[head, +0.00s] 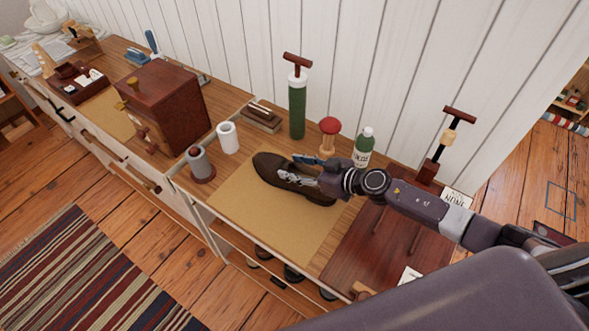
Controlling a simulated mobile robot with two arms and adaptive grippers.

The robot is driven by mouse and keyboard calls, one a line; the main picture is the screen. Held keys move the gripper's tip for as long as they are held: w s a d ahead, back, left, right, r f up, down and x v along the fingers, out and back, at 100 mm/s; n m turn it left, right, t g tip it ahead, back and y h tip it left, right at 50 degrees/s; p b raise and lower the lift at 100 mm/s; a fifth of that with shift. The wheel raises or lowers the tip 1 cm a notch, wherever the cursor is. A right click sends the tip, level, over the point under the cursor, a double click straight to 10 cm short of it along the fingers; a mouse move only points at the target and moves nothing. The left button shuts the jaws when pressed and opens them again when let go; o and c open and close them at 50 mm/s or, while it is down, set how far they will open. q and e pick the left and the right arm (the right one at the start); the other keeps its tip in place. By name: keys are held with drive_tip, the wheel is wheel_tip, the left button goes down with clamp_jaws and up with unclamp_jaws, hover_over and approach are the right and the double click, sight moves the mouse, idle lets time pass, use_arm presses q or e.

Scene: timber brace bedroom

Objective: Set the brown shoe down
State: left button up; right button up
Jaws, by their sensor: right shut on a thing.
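The brown shoe (277,171) is over the tan mat (235,215) on the long wooden counter, its toe toward the upper left. It looks upright and very near or on the mat; I cannot tell whether its sole touches. My right gripper (300,179) reaches in from the right and is shut on the shoe at its opening. The gripper and wrist hide part of the shoe's heel end. My left gripper is not in view.
A white roll (228,137), a grey spool (200,163) and a wooden box (165,105) stand left. The mat's front is clear.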

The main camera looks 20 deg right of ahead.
drive_tip(key=o, duration=1.5)
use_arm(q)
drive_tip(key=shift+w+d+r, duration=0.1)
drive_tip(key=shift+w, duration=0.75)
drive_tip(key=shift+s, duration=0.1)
use_arm(e)
drive_tip(key=shift+s+d, duration=0.1)
drive_tip(key=shift+s+d+r, duration=0.1)
drive_tip(key=shift+s+d, duration=0.15)
drive_tip(key=shift+s, duration=0.05)
drive_tip(key=b+v, duration=0.1)
drive_tip(key=v, duration=0.8)
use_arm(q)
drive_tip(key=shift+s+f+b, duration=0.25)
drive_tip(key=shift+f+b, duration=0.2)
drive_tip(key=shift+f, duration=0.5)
use_arm(e)
drive_tip(key=shift+v, duration=1)
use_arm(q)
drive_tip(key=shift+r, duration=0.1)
use_arm(e)
drive_tip(key=shift+r, duration=0.15)
